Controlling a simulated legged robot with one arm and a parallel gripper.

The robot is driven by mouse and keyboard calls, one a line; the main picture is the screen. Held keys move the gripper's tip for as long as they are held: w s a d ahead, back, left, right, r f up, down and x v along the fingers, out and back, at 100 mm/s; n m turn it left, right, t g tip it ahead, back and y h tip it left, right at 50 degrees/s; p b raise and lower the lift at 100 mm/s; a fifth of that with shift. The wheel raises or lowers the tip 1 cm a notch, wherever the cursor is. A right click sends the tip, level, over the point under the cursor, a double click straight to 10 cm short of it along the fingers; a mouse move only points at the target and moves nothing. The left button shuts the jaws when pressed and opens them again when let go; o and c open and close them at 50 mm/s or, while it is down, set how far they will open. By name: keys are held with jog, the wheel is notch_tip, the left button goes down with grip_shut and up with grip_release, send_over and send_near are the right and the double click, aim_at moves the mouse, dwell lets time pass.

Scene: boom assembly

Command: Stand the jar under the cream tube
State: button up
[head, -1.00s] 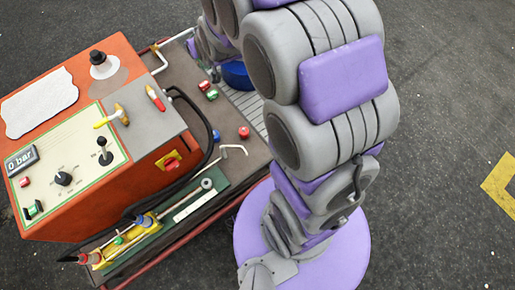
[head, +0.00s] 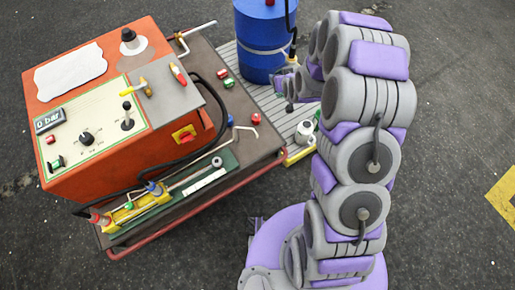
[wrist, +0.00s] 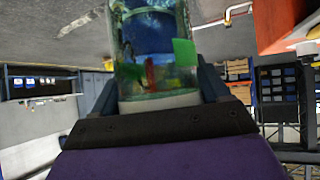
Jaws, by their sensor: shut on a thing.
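My gripper (wrist: 158,92) is shut on a clear glass jar (wrist: 156,55) in the wrist view, with dark fingers on both sides of it. Blue, green and red patches show in or through the glass, and a pale band is at its lower end. The jar's far end is cut off. In the head view my gripper (head: 279,84) is small beside the blue drum; the jar is hard to make out there. The cream tube (head: 181,40) sticks out from the orange machine's back edge. A pale tube (wrist: 224,20) with a red end also shows in the wrist view.
The orange machine (head: 108,150) stands on a cart (head: 262,140) with small coloured caps and a bent rod. A blue drum (head: 262,45) stands on the grey slatted part behind my gripper. A black hose (head: 222,110) curves off the machine. Open floor lies right.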

jog(key=s+a+f+n+y+p, duration=0.1)
jog(key=s+a+f, duration=0.15)
jog(key=f, duration=0.75)
jog(key=s+a+f+n+y, duration=0.1)
jog(key=s+a+f, duration=0.15)
jog(key=f, duration=0.75)
jog(key=s+d+f+n+g+y, duration=0.1)
jog(key=s+f+n+y, duration=0.1)
jog(key=s+f, duration=1.4)
jog(key=shift+w+a+f+b, duration=0.55)
jog(key=shift+w+a+f, duration=0.35)
jog(key=shift+w, duration=1.6)
jog(key=shift+w+a+f+b, duration=0.6)
jog(key=shift+w+a, duration=0.45)
jog(key=shift+w, duration=1.5)
jog(key=shift+w+a+f+b, duration=0.5)
jog(key=shift+w+a+f, duration=0.45)
jog(key=shift+w, duration=1.55)
jog(key=o, duration=1.1)
